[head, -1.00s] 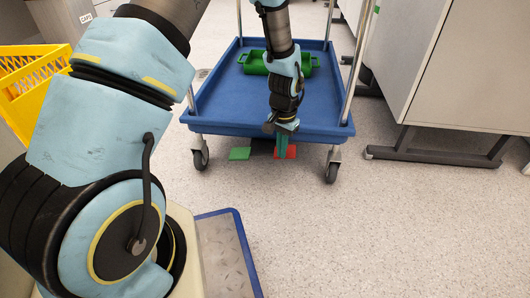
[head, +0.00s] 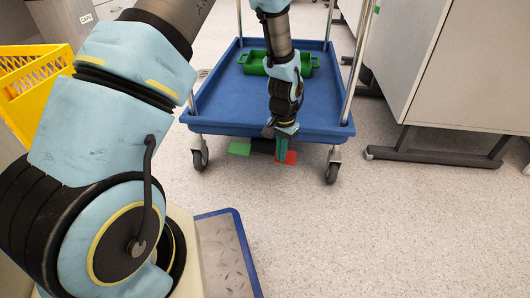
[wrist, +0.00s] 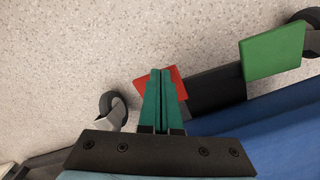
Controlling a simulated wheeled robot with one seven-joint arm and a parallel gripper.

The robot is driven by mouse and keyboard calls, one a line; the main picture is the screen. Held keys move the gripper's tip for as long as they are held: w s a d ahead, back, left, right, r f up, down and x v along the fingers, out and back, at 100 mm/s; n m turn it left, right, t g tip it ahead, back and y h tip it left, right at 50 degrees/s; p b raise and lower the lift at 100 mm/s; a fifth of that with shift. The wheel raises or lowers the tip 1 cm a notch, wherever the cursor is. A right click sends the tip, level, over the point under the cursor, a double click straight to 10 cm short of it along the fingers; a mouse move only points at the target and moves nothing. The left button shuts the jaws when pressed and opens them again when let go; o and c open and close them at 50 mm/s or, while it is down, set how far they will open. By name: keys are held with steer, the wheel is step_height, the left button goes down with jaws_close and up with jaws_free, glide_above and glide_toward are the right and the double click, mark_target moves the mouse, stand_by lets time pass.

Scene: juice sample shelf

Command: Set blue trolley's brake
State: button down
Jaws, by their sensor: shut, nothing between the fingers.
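The blue trolley (head: 220,108) stands ahead of me. Under its near edge a dark bar (wrist: 217,90) carries a green pedal (head: 240,148) on the left and a red pedal (head: 290,158) on the right. The bar is tilted, with the red end low and the green end high. The wrist view shows the green pedal (wrist: 273,51) large and clear, and the red pedal (wrist: 175,77) partly hidden behind my fingers. My gripper (head: 281,161) is shut and empty, pointing down with its tips at the red pedal, seemingly pressing on it.
A green tray (head: 255,64) lies on the trolley deck. Casters (head: 333,170) stand at the trolley's near corners. A grey cabinet (head: 470,80) on a dark foot is at the right, and a yellow crate (head: 30,85) at the left. The floor in front right is clear.

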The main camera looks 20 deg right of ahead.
step_height(320, 180, up, 7)
steer(key=p, duration=0.7)
steer(key=shift+r, duration=0.1)
stand_by(0.5)
steer(key=w+a+r+n+p, duration=0.3)
steer(key=a+r+n+p, duration=0.1)
steer(key=a+r, duration=1.15)
steer(key=s+a+r+n+t+p, duration=0.2)
steer(key=s+a+r+n+p, duration=0.35)
steer(key=a+r, duration=0.9)
step_height(320, 180, up, 36)
steer(key=s+p, duration=0.1)
steer(key=p, duration=3.4)
steer(key=shift+s+p, duration=0.2)
steer(key=shift+p, duration=0.15)
